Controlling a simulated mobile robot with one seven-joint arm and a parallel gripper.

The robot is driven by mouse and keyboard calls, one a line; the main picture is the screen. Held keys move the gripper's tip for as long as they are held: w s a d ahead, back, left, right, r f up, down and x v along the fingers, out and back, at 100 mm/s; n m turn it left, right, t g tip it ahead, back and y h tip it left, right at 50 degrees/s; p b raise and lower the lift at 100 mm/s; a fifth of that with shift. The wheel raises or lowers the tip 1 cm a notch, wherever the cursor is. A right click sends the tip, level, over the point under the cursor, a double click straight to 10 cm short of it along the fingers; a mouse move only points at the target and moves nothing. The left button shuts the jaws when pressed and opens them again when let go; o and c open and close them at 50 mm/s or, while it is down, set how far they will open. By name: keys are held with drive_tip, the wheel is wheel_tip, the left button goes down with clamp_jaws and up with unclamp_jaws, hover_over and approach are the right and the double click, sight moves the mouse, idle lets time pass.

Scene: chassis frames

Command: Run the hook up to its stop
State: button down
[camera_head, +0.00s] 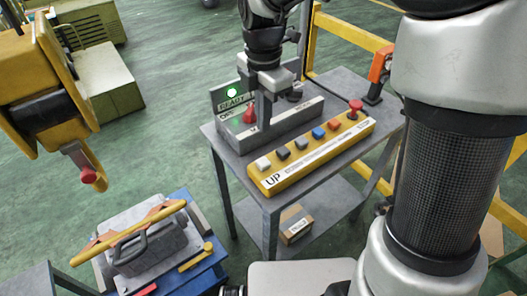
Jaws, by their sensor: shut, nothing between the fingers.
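A yellow hoist block with the hook (92,178) hangs at the left; the hook has a red tip. The yellow control pendant (311,160) lies on the grey table (225,146), marked UP at its near left end. Its white button (263,163) is nearest that mark, followed by black, grey, blue and red buttons and a red mushroom button (355,107) at the far end. My gripper (263,124) is shut and empty, pointing down over the grey box behind the pendant, beside a red knob (248,114). I cannot tell whether its tips touch the box.
The grey box has a panel (232,103) reading READY with a lit lamp. A dark load with a yellow bar (130,234) sits on a blue stand below the hook. An orange device (380,64) stands at the table's back right. Yellow rails (350,33) run behind. A cardboard box (296,226) is underneath.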

sight(263, 161)
wheel_tip(263, 161, down, 12)
drive_tip(key=shift+r, duration=0.25)
drive_tip(key=shift+f+b, duration=0.15)
drive_tip(key=shift+b, duration=0.2)
